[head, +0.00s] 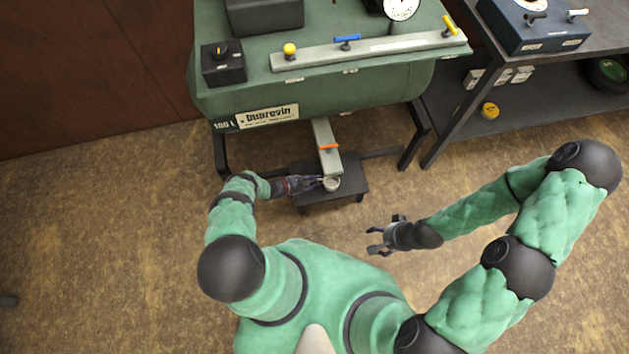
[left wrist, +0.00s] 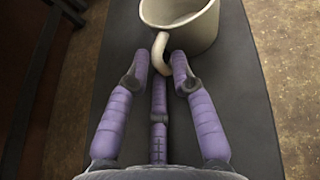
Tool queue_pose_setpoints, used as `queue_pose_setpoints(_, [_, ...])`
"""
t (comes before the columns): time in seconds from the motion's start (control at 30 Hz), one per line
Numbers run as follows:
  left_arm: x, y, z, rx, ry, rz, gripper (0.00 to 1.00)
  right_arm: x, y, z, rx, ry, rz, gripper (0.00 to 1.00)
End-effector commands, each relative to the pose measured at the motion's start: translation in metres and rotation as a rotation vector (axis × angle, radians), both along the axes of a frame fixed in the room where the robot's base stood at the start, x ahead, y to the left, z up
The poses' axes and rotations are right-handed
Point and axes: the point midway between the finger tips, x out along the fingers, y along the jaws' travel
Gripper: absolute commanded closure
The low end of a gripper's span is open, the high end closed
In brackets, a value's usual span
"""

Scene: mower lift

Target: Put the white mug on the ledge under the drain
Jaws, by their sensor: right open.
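The white mug (head: 331,184) stands upright on the dark low ledge (head: 349,197), just below the lower end of the drain (head: 325,148) with its orange lever. The left wrist view shows the mug (left wrist: 185,25) close up, with its handle (left wrist: 160,55) towards me and the ledge (left wrist: 250,120) under it. My left gripper (head: 316,182) is at the mug's left side. Its straight purple fingers (left wrist: 160,62) look open, with the handle between their tips. Contact is hard to tell. My right gripper (head: 375,240) is open and empty, in front of the ledge to its right.
The green tank (head: 320,95) stands on dark legs behind the ledge. A dark workbench (head: 470,120) is at the right, with a yellow item (head: 490,111) on its lower shelf. The brown floor (head: 130,210) is clear to the left.

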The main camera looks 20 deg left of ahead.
Motion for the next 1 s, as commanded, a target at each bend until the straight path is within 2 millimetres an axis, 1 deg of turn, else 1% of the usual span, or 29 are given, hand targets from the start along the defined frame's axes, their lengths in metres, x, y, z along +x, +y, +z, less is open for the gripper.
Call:
queue_pose_setpoints(0.17, [-0.006,0.008,0.005,-0.001,0.001,0.003,0.76,0.0,0.0,0.005,0.0,0.0,0.0,0.3])
queue_pose_setpoints(0.27, [-0.016,0.018,0.012,0.0,0.0,0.003,0.76,0.0,0.0,0.011,0.0,0.0,0.0,0.3])
queue_pose_setpoints(0.5, [-0.047,0.05,0.031,0.0,0.0,0.003,0.76,0.0,0.0,0.026,0.0,0.0,0.0,0.3])
queue_pose_setpoints(0.7, [-0.068,0.07,0.042,0.0,0.0,0.002,0.76,0.0,0.0,0.033,0.0,0.0,0.0,0.3])
queue_pose_setpoints(0.87, [-0.076,0.077,0.046,0.0,0.0,-0.001,0.76,0.0,0.0,0.035,0.0,0.0,0.0,0.3])
queue_pose_setpoints(0.97, [-0.078,0.071,0.048,0.012,0.013,-0.034,0.76,0.0,0.0,0.035,0.0,0.0,0.0,0.3])
queue_pose_setpoints(1.0, [-0.078,0.065,0.049,0.023,0.023,-0.066,0.76,0.0,0.0,0.035,0.0,0.0,0.0,0.3])
